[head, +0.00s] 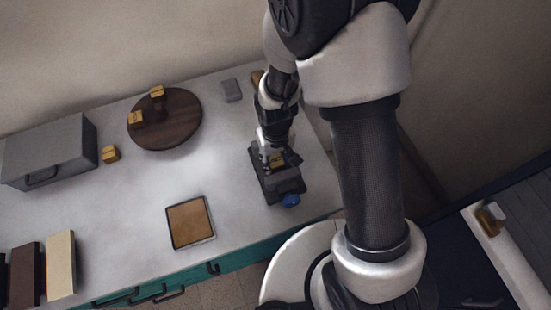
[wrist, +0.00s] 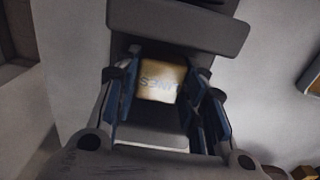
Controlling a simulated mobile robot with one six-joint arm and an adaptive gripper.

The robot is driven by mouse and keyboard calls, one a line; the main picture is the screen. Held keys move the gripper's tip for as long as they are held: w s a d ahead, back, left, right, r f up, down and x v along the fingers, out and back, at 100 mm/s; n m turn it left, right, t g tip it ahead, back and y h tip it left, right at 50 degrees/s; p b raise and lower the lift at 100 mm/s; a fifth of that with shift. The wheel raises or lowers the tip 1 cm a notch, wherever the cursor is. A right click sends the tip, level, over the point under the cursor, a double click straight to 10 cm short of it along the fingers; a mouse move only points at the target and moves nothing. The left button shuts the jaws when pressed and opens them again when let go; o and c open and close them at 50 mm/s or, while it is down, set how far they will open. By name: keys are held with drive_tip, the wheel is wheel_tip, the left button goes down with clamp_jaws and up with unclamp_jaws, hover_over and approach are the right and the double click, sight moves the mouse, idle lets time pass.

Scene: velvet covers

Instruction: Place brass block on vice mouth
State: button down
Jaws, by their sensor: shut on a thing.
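The vice (head: 283,187), dark grey with a blue knob (head: 291,200), stands near the right front end of the bench. My gripper (head: 276,158) points down over the vice mouth. It is shut on a brass block (wrist: 161,80), which shows between the blue-lined fingers in the wrist view, with faint lettering on its face. The block also shows in the head view (head: 278,160), at the vice mouth. Grey vice parts (wrist: 185,25) lie just beyond and below the block. I cannot tell whether the block touches the vice.
A round dark wooden board (head: 175,130) carries brass blocks (head: 136,118). Another brass block (head: 111,154) lies by a grey box (head: 50,152). A brown-topped tray (head: 190,222) lies at the front. A small grey block (head: 231,90) is at the back. The bench middle is clear.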

drive_tip(key=shift+f, duration=0.1)
drive_tip(key=c, duration=1)
unclamp_jaws()
wheel_tip(320, 180, up, 13)
drive_tip(key=p, duration=0.5)
wheel_tip(320, 180, up, 8)
drive_tip(key=t, duration=0.1)
hover_over(276, 160)
drive_tip(key=d, duration=0.3)
drive_tip(key=s+d+r+m+t, duration=0.1)
drive_tip(key=s+d+r, duration=0.3)
drive_tip(key=s+r, duration=0.2)
drive_tip(key=s+d+r+m+t, duration=0.2)
drive_tip(key=s+d+r, duration=0.1)
drive_tip(key=s+r, duration=0.4)
drive_tip(key=shift+s+d+r+t, duration=0.25)
drive_tip(key=shift+d+t, duration=0.05)
drive_tip(key=shift+d, duration=0.05)
